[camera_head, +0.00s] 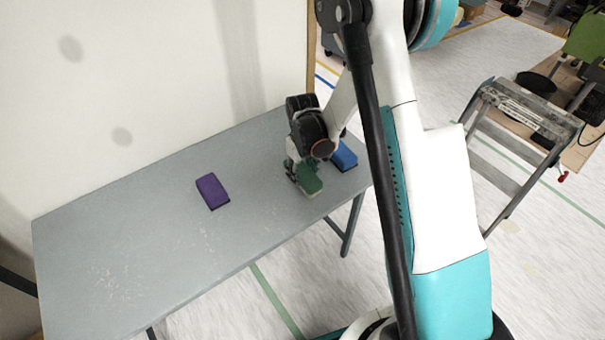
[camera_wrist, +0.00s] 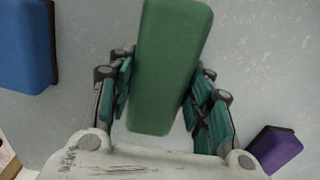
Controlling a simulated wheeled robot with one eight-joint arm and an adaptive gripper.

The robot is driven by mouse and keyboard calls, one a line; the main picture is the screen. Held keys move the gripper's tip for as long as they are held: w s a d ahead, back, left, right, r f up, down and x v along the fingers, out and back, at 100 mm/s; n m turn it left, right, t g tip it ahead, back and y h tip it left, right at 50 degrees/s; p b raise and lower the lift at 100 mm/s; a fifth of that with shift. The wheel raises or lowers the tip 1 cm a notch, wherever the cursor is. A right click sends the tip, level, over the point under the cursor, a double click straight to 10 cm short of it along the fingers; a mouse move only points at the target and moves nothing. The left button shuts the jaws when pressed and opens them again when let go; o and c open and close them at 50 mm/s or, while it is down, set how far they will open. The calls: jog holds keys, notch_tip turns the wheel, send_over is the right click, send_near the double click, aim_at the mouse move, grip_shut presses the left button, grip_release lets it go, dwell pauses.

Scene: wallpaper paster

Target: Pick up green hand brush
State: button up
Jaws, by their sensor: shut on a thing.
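The green hand brush (camera_head: 309,183) is at the right part of the grey table, under my gripper (camera_head: 300,172). In the wrist view the green brush (camera_wrist: 170,65) lies lengthwise between the two fingers of my gripper (camera_wrist: 159,92). The fingers are shut on its two long sides.
A blue brush (camera_head: 344,156) lies just behind and right of the green one; it also shows in the wrist view (camera_wrist: 24,45). A purple brush (camera_head: 212,190) lies to the left. The left part of the grey table (camera_head: 110,235) is clear. A stepladder (camera_head: 520,110) stands at the right.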

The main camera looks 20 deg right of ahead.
aim_at(303, 171)
notch_tip(303, 171, up, 19)
jog(key=p, duration=0.5)
jog(key=shift+r, duration=0.2)
